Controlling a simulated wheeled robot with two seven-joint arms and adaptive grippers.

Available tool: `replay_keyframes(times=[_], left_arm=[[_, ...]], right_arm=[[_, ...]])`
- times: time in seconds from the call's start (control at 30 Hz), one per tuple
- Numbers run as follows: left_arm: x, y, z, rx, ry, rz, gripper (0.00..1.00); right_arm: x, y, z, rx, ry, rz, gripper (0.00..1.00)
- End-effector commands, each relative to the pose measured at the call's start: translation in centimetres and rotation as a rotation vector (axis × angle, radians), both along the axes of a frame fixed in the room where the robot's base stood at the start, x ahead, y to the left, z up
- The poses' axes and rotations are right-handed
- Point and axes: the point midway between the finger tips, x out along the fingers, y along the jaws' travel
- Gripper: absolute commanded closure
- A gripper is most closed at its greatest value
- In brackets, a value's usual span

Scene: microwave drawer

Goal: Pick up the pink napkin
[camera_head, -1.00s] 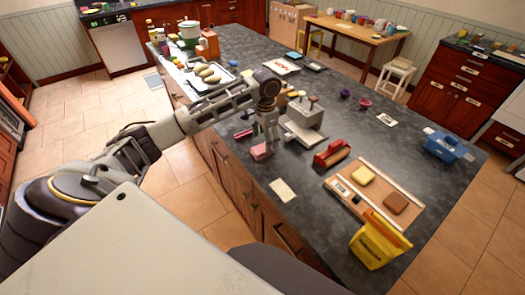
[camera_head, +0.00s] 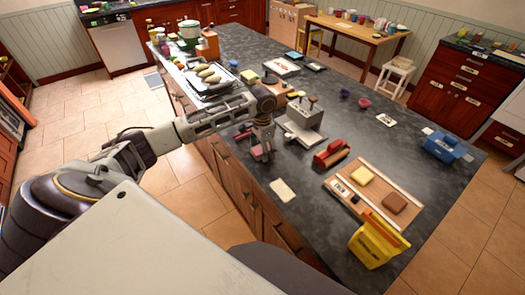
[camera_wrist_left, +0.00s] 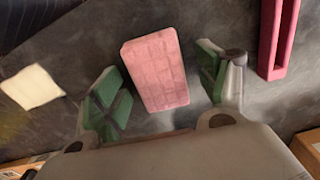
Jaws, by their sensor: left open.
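The pink napkin (camera_wrist_left: 155,72) is a thick block with a grid pattern. In the left wrist view it lies on the dark counter between the two green-padded fingers of my left gripper (camera_wrist_left: 160,92). The fingers are open, one on each side of it, with a gap showing on both sides. In the head view my left gripper (camera_head: 263,152) points down near the counter's front edge, and the napkin is mostly hidden by it. My right gripper is in neither view.
A dark pink bar (camera_wrist_left: 278,38) lies beside the gripper in the wrist view. A cream-coloured sheet (camera_head: 283,190) lies on the counter (camera_head: 310,222) nearby. A grey metal appliance (camera_head: 303,128) and a red object (camera_head: 331,153) stand to the right of the gripper.

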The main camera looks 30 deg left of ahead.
Motion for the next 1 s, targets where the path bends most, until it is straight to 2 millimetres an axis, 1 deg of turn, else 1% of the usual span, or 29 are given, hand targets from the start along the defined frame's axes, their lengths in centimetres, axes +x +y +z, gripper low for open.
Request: replay_keyframes(times=[0.23,0.27,0.6,0.87,1.0], left_arm=[[0.00,-0.01,0.03,0.000,0.000,0.000,0.26],[0.00,-0.01,0.03,0.000,0.000,0.000,0.28],[0.01,-0.02,0.04,0.000,0.000,0.000,0.71],[0.02,-0.01,0.09,0.000,-0.001,0.000,0.72],[0.05,-0.01,0.52,0.000,-0.001,0.000,0.72]], right_arm=[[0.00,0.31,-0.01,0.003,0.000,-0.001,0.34],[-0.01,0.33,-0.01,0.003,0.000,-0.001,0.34],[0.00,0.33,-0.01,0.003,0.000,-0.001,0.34],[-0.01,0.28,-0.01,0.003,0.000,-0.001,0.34],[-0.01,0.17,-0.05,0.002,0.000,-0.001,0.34]])
